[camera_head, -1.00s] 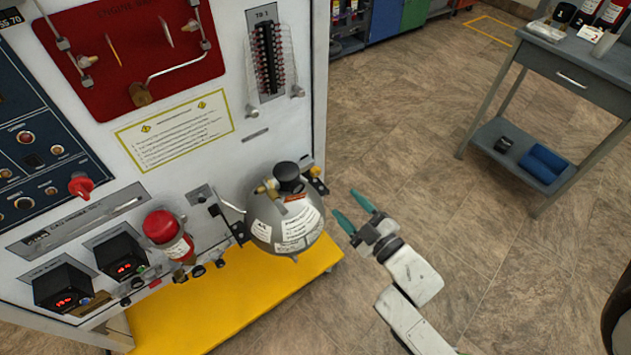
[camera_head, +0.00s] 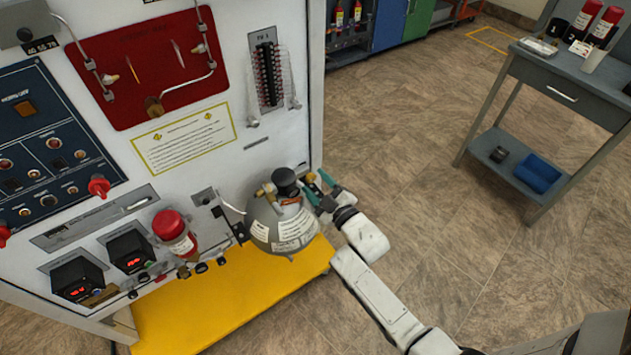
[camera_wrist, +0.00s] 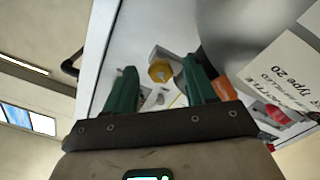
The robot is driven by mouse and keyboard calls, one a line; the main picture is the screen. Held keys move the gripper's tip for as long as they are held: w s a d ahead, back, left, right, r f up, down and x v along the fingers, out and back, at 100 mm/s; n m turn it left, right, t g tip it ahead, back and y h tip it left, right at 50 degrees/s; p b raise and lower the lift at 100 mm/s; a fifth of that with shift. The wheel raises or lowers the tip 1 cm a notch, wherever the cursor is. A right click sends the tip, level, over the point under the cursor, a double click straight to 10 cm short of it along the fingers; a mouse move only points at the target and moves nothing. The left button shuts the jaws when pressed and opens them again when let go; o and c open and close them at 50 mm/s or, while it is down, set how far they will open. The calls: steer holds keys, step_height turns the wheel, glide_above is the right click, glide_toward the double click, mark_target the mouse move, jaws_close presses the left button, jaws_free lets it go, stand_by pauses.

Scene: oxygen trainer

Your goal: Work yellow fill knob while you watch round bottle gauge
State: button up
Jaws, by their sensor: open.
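The yellow fill knob (camera_wrist: 160,71) shows in the wrist view on the panel, between my two green fingers and beyond their tips. In the head view the yellow knob (camera_head: 310,177) is partly hidden by my gripper, right of the round bottle's top. My gripper (camera_head: 317,186) is open beside the bottle's upper right; I cannot tell whether a finger touches anything. The round grey bottle (camera_head: 263,224) with white labels sits against the white panel. A black round fitting (camera_head: 285,177) tops it, perhaps the gauge; its face cannot be read.
The yellow base ledge (camera_head: 190,315) lies under the bottle. A red-capped cylinder (camera_head: 175,232) and displays with red digits (camera_head: 130,252) are on the panel to the left. A grey side table (camera_head: 565,70) stands at the right. The floor between is clear.

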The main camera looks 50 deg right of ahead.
steer(key=shift+w+d, duration=0.15)
steer(key=shift+w, duration=0.4)
jaws_close()
